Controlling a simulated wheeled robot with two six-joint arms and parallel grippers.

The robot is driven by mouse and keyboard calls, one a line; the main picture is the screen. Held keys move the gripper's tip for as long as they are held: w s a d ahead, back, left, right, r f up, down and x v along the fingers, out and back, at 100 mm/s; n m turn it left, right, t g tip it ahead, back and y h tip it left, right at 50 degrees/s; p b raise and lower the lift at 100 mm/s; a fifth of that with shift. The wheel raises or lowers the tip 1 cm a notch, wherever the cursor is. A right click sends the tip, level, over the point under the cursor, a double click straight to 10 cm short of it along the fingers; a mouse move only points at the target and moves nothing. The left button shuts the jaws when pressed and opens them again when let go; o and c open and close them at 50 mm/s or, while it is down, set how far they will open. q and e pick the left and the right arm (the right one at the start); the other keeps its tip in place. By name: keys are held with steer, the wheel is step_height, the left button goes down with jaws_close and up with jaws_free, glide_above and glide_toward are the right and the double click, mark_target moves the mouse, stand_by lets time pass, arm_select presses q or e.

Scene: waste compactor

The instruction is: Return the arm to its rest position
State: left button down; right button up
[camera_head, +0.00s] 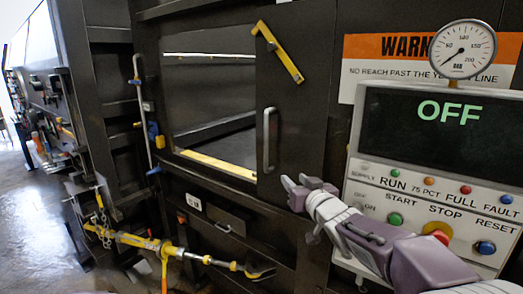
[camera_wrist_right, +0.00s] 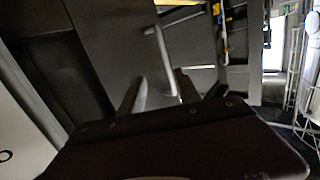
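My right gripper (camera_head: 300,184) reaches in from the lower right in the head view, in front of the dark compactor front. It is open and empty: in the right wrist view its two fingers (camera_wrist_right: 160,92) stand apart with nothing held between them. The grey door handle (camera_head: 268,140) is just up and left of the gripper in the head view. In the wrist view the handle (camera_wrist_right: 158,52) shows beyond the fingertips, apparently apart from them. My left gripper is not in view.
The control panel (camera_head: 430,120), reading OFF, stands close to my right arm, with buttons and a gauge (camera_head: 463,50) above. The door (camera_head: 302,105) leaves an opening (camera_head: 210,95) at its left. A yellow ratchet bar (camera_head: 150,243) and chain are lower left. Floor at far left is clear.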

steer(key=s+d+f+m+g+h, duration=0.1)
steer(key=s+d+f+g, duration=0.25)
steer(key=f, duration=0.45)
steer(key=s+d+f+m+g+h, duration=0.1)
steer(key=s+d+f+g+h, duration=0.1)
steer(key=s+f, duration=0.4)
steer(key=s+d+f+m+g+h, duration=0.15)
steer(key=s+f, duration=0.25)
steer(key=f, duration=0.5)
steer(key=s+f+g, duration=0.4)
steer(key=s+f, duration=0.1)
steer(key=s, duration=0.4)
steer(key=s+d+f+g, duration=0.1)
steer(key=s+f+g, duration=0.3)
steer(key=s, duration=0.5)
steer(key=shift+s+f+n+b, duration=0.2)
steer(key=shift+f+n+b, duration=0.2)
steer(key=shift+f, duration=0.45)
steer(key=shift+w+d, duration=0.1)
